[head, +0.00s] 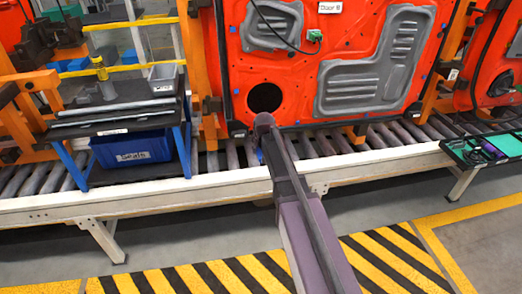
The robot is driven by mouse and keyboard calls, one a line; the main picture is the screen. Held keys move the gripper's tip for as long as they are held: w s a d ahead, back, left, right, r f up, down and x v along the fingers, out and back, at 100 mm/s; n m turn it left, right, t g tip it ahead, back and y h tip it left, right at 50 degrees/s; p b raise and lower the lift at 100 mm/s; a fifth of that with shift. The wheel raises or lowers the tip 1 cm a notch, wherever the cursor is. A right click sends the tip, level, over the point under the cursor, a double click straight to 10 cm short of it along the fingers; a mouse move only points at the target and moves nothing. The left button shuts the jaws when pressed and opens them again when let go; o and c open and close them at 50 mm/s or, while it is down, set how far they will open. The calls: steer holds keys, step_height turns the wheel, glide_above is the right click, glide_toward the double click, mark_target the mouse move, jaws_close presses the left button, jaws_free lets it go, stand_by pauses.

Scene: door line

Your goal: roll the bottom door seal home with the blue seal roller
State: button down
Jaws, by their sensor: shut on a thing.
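The orange-red door (290,75) marked Door B stands upright above the roller line. A dark line that looks like the bottom seal (335,124) runs along its lower edge; I cannot tell how well it is seated. My gripper (259,150) is at the door's lower edge, below the round black hole, mostly hidden behind my own arm. A small blue sliver, which looks like the blue seal roller (260,156), shows just left of the arm. The gripper is shut on it. Whether the roller touches the seal is hidden.
A dark-topped stand (117,115) on the left carries a grey tray, long strips and a yellow-topped tool. A blue seals bin (133,149) sits under it. The conveyor's pale rail (130,203) runs across the front. A teal-lined tray (490,149) lies at right. Striped floor in front is clear.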

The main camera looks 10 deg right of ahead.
steer(key=shift+w, duration=0.65)
steer(key=shift+d, duration=0.2)
stand_by(0.3)
steer(key=shift+d, duration=1.35)
